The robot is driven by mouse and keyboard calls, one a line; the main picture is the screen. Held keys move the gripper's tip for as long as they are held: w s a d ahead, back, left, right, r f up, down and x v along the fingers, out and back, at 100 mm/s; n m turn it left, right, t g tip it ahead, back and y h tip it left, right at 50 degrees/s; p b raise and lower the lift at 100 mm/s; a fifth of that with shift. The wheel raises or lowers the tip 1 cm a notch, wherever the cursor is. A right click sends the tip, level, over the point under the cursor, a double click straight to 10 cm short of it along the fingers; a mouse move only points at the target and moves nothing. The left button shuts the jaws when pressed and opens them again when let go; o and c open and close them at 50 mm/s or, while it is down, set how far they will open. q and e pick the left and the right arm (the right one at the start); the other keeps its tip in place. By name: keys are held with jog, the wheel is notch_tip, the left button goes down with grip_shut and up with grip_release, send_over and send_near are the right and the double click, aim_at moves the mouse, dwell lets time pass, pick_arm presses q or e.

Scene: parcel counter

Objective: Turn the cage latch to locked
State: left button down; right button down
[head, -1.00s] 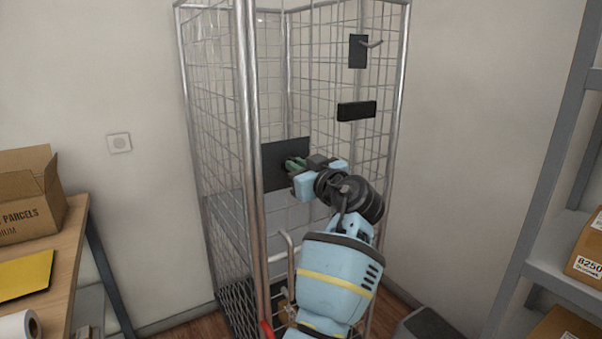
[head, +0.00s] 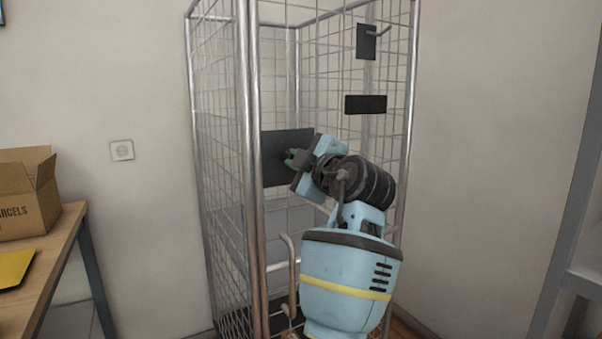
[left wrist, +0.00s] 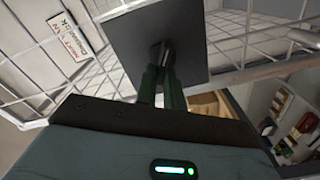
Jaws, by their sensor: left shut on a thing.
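The cage latch shows as a dark square plate (head: 275,172) on the front of the wire cage, with a small dark handle mostly hidden by my fingers. In the left wrist view the handle (left wrist: 163,50) stands out from the middle of the plate. My left gripper (head: 291,156) is at the plate, its green-tipped fingers shut on the handle. The fingers also show in the left wrist view (left wrist: 159,80), one on each side of it. I cannot read any locked mark. My right gripper is not in view.
The wire cage (head: 251,210) has upright metal posts. A black bar (head: 365,104) and a plate with a hook (head: 366,42) sit higher on it. A table with a cardboard box (head: 22,195) stands left; a grey shelf (head: 575,200) stands right.

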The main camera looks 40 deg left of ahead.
pick_arm(q)
jog(key=shift+s+f+n+b, duration=0.1)
jog(key=shift+f+n+b, duration=0.05)
jog(key=shift+n+b, duration=1)
jog(key=shift+f+n+b, duration=0.1)
jog(key=shift+n+b, duration=0.6)
jog(key=shift+n, duration=0.85)
jog(key=c, duration=1.5)
grip_release()
